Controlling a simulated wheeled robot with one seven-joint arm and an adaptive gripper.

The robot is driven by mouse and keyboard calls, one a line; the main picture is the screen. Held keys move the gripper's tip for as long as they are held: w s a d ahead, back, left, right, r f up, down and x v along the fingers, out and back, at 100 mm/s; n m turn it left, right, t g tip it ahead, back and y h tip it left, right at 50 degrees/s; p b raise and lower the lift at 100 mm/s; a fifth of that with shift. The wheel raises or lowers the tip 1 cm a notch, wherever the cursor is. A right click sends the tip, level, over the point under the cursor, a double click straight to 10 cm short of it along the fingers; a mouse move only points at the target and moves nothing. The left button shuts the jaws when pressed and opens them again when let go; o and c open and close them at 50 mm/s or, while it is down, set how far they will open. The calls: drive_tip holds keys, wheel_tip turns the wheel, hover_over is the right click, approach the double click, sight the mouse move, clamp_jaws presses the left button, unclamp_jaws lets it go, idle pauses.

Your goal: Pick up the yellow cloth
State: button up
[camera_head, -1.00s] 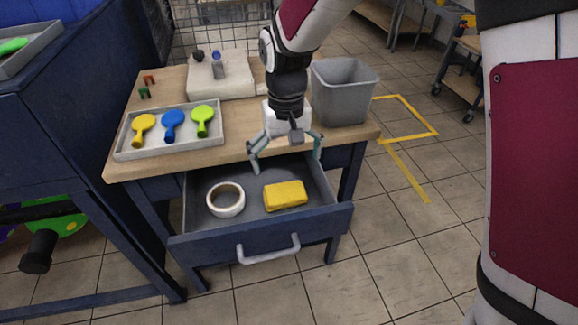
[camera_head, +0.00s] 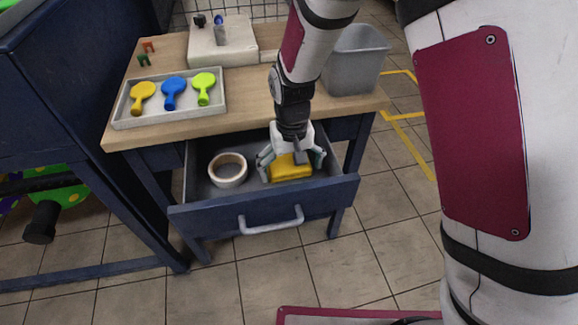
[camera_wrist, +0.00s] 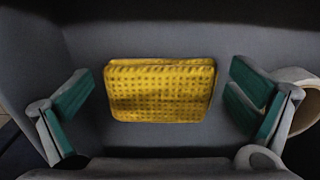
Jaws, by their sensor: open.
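The yellow cloth (camera_head: 290,172) is a folded, dimpled block lying in the open drawer (camera_head: 270,204) of the workbench. My gripper (camera_head: 291,168) is down in the drawer over the cloth and hides part of it. In the wrist view the cloth (camera_wrist: 160,90) lies flat between the two green-padded fingers of my gripper (camera_wrist: 160,104). The fingers are spread wide, with a gap on both sides of the cloth.
The drawer walls surround my gripper.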

drive_tip(key=shift+f, duration=0.3)
drive_tip(key=c, duration=0.8)
drive_tip(key=shift+o, duration=0.2)
